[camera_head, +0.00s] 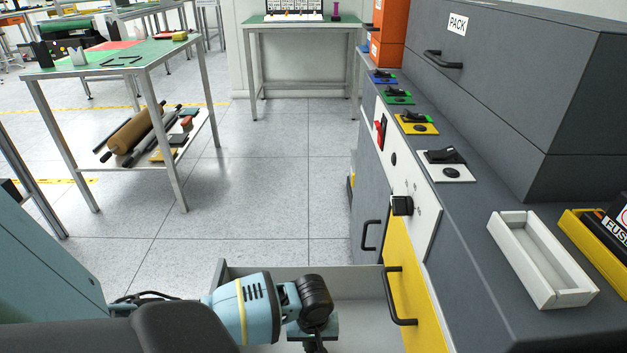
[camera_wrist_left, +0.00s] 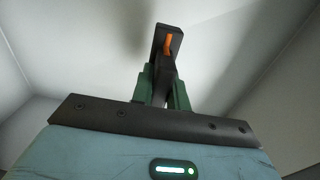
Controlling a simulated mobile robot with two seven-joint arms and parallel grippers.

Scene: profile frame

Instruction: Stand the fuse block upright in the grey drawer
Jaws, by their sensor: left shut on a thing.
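The grey drawer (camera_head: 345,285) is pulled out at the bottom of the head view, with my left arm over it. My left gripper (camera_head: 315,345) points down into the drawer; its fingertips are at the lower picture edge. In the left wrist view the green fingers (camera_wrist_left: 165,92) are shut on the fuse block (camera_wrist_left: 171,36), a dark narrow piece with an orange strip. Pale drawer walls and floor surround it there. I cannot tell whether the block touches the floor. In the head view the block is mostly hidden under my wrist. My right gripper is not in view.
A counter at right holds an empty white tray (camera_head: 540,262), a yellow bin (camera_head: 590,240) with black FUSE-labelled contents, and several coloured plates with black parts. A yellow panel (camera_head: 415,310) with a black handle borders the drawer. A green-topped table (camera_head: 110,62) stands at left; the floor between is clear.

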